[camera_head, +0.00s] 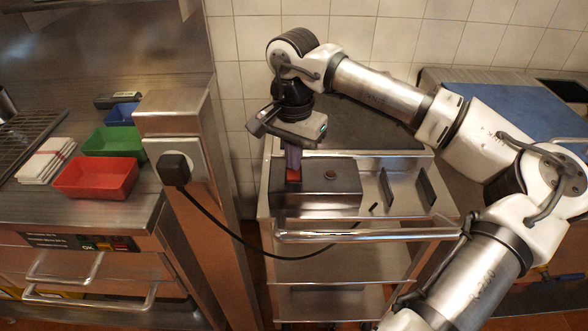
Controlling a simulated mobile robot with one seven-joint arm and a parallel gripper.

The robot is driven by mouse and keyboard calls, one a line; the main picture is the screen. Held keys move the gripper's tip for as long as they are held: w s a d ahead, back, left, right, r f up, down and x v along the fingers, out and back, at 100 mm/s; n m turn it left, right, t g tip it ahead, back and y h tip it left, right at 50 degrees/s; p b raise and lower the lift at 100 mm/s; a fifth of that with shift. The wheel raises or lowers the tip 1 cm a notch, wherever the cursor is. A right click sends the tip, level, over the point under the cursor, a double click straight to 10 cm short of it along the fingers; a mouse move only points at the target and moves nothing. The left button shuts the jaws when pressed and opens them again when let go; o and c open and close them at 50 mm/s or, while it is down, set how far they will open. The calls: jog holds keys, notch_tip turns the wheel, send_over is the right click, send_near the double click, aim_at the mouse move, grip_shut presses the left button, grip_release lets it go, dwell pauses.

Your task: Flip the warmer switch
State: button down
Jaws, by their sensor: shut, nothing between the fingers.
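A dark metal box (334,191), which looks like the warmer, sits on the top of a steel cart. A red switch (293,176) shows at the left end of its top face. A small round brown spot (330,174) lies near the middle of that face. My gripper (293,167) points down at the red switch from above. Its fingers are shut and empty, with the tips at or just above the switch. I cannot tell if they touch it. The fingers hide the back part of the switch, and its position cannot be read.
The steel cart (330,236) has a front handle bar and dark upright dividers to the right of the box. A black plug (174,169) sits in a post's socket, its cable (245,247) sagging towards the cart. Red (95,179) and green (112,142) trays stand on the left counter.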

jog(key=shift+r+p, duration=2.05)
jog(key=shift+r, duration=1.4)
jog(key=shift+f, duration=0.1)
